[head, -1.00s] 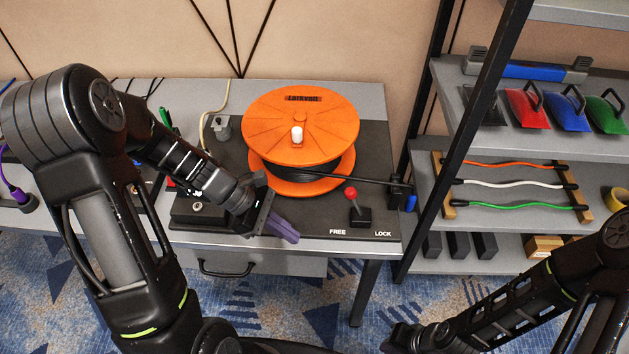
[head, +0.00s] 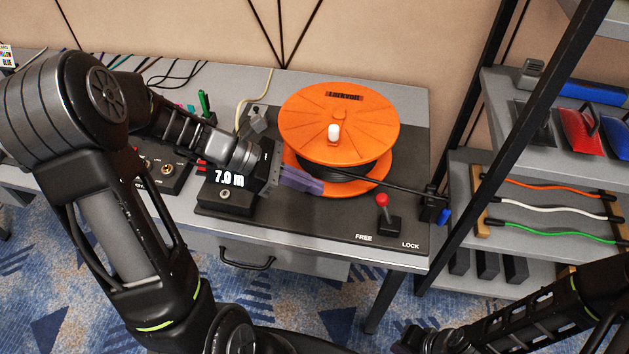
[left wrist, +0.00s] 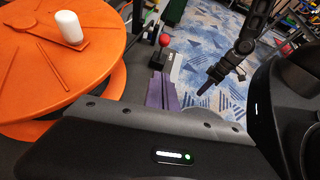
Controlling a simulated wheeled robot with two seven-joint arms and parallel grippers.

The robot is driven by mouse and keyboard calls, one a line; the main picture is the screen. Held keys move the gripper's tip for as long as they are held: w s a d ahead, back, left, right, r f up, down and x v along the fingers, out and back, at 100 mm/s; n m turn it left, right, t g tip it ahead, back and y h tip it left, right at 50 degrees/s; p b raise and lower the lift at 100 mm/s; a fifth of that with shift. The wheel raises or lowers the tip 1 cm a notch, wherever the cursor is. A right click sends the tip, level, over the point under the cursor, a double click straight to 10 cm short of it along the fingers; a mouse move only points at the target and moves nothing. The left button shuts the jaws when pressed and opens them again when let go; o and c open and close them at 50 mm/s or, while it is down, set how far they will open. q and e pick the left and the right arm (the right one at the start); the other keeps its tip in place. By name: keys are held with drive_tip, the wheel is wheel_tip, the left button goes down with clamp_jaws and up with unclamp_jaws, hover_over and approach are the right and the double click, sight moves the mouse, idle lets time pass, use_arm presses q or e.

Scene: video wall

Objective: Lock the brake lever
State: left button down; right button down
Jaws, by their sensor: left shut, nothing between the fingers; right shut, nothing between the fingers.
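The brake lever (head: 382,203) is a short stick with a red ball on a black block, at the front right of the dark base plate. It leans a little to the left, above and between the printed words FREE and LOCK. In the left wrist view the red ball (left wrist: 164,40) shows beyond my fingers. My left gripper (head: 308,184) has purple fingers, is shut and empty, and is left of the lever, apart from it, by the reel's front left edge. My right gripper (head: 408,343) is at the bottom of the head view, low in front of the table, shut.
An orange cable reel (head: 340,118) with a white knob fills the plate behind the lever. A black box showing 7.0 m (head: 226,196) stands left. A shelf rack (head: 500,165) with cables and coloured tools stands at the right. The plate between fingers and lever looks clear.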

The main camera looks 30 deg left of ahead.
use_arm(q)
approach(386, 211)
drive_tip(key=f, duration=0.2)
drive_tip(key=shift+w+d+r+p, duration=0.3)
drive_tip(key=shift+w+d, duration=0.05)
drive_tip(key=shift+d, duration=0.2)
drive_tip(key=shift+w+d+r+p, duration=0.3)
drive_tip(key=shift+w+d, duration=0.1)
drive_tip(key=shift+d, duration=0.2)
